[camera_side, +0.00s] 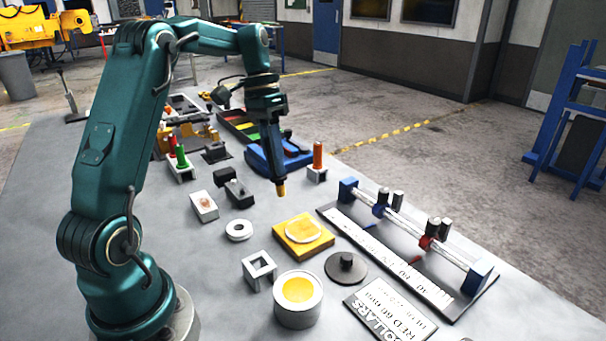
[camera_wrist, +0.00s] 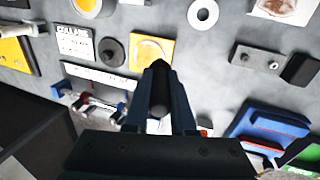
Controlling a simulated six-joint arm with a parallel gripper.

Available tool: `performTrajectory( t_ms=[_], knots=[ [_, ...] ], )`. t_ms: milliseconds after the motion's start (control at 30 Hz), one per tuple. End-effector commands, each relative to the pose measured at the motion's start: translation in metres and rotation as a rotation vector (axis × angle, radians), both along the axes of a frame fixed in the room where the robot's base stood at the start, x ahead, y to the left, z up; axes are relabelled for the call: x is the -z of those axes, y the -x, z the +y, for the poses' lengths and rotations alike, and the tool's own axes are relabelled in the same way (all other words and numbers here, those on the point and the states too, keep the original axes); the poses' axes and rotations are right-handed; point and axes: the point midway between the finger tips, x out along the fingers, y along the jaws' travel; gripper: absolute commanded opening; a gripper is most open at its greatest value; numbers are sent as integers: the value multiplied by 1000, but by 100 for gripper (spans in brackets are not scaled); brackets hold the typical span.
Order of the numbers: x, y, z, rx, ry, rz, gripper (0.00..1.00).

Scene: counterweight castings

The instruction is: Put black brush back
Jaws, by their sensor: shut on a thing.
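My gripper (camera_side: 270,140) hangs over the middle of the table, pointing down. It is shut on the black brush (camera_wrist: 160,90), which shows as a dark round handle between the two fingers in the wrist view. In the side view a yellow tip (camera_side: 281,189) sticks out below the fingers, clear of the tabletop; it looks like the brush's end. A white holder with a red handle and a green handle (camera_side: 181,158) stands left of my gripper. A white block with an upright orange handle (camera_side: 318,156) stands to the right. Whether either has an empty slot is not clear.
A yellow square plate with a pale disc (camera_side: 303,232), a white ring (camera_side: 239,230), a yellow-filled pot (camera_side: 298,292) and a black knobbed disc (camera_side: 346,267) lie nearby. A long railed rule (camera_side: 400,250) is at right. A blue tray (camera_side: 270,158) stands behind my gripper.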

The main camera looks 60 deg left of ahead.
Motion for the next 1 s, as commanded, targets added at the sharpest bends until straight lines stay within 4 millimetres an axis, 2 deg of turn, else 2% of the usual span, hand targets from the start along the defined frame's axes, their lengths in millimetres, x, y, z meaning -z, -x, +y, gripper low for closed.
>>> performTrajectory(
  t_ms=[300,500,600,800,867,1000],
  knots=[
    [-13,79,9,-109,-99,1,0],
    [-18,128,3,-178,-151,10,0],
    [-19,146,-1,-207,-176,15,0],
    [-26,163,-5,-251,-224,27,0],
    [-28,162,-4,-260,-245,33,0],
    [-20,156,-15,-255,-253,37,0]
  ],
)
